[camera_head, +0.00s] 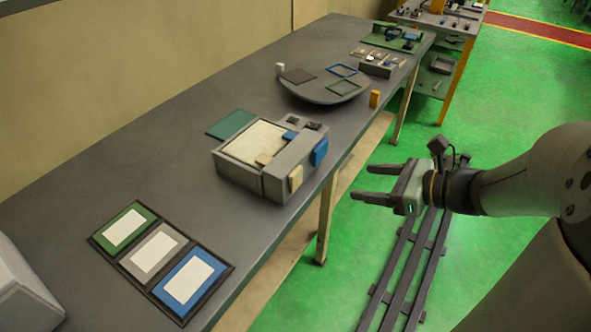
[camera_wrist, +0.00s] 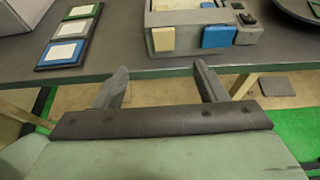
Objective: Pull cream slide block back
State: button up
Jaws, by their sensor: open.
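The cream slide block (camera_head: 296,178) sits on the front face of a grey box-shaped fixture (camera_head: 240,182) on the long table. In the wrist view the cream block (camera_wrist: 163,39) shows left of a blue block (camera_wrist: 219,36) on the same face. My gripper (camera_head: 361,183) is open and empty, out over the floor to the right of the table and apart from the fixture. In the wrist view its two fingers (camera_wrist: 158,86) point toward the table edge, below the fixture's front face.
The table edge (camera_wrist: 190,67) runs between my gripper and the fixture. A tray of green, grey and blue framed cards (camera_head: 160,260) lies nearer on the table. A round plate with frames (camera_head: 325,95) stands farther back. The floor around my gripper is clear apart from rails (camera_head: 405,265).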

aim_at(298, 172)
jog(key=x, duration=1.7)
jog(key=shift+w, duration=0.3)
